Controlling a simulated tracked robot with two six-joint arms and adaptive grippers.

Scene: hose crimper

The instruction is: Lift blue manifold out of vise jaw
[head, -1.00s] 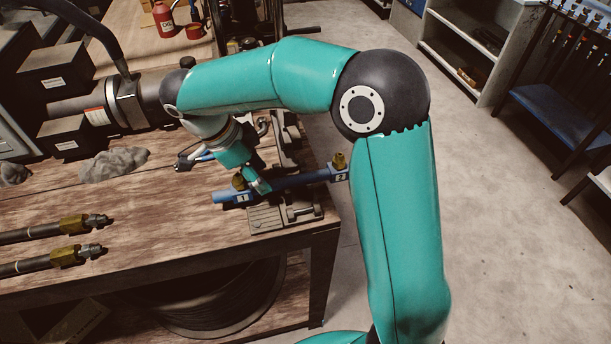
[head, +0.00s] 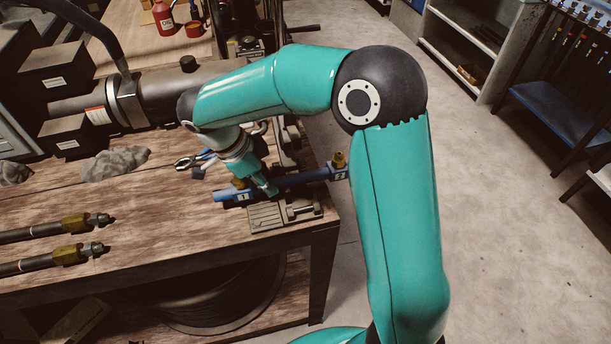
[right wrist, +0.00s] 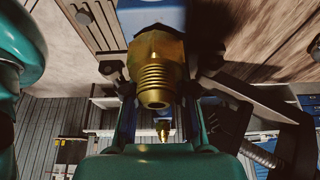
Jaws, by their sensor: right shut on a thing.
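The blue manifold (head: 300,180) is a long blue bar with brass fittings and number labels. It lies across the grey vise (head: 285,214) at the table's right corner; in the head view I cannot tell whether it is clear of the jaw. My right gripper (head: 268,189) reaches down from above and is shut on the manifold, just right of its left brass fitting (head: 239,183). The right wrist view shows a brass fitting (right wrist: 155,70) close up, with part of the blue body (right wrist: 150,18) behind it. The fingertips' contact is partly hidden. My left gripper is not in view.
Two hoses with brass ends (head: 70,254) lie on the wooden table (head: 150,215) at the left. A blue-handled tool (head: 195,160) lies behind the manifold. A large dark cylinder (head: 150,100) and black boxes stand at the back left. Open floor lies to the right.

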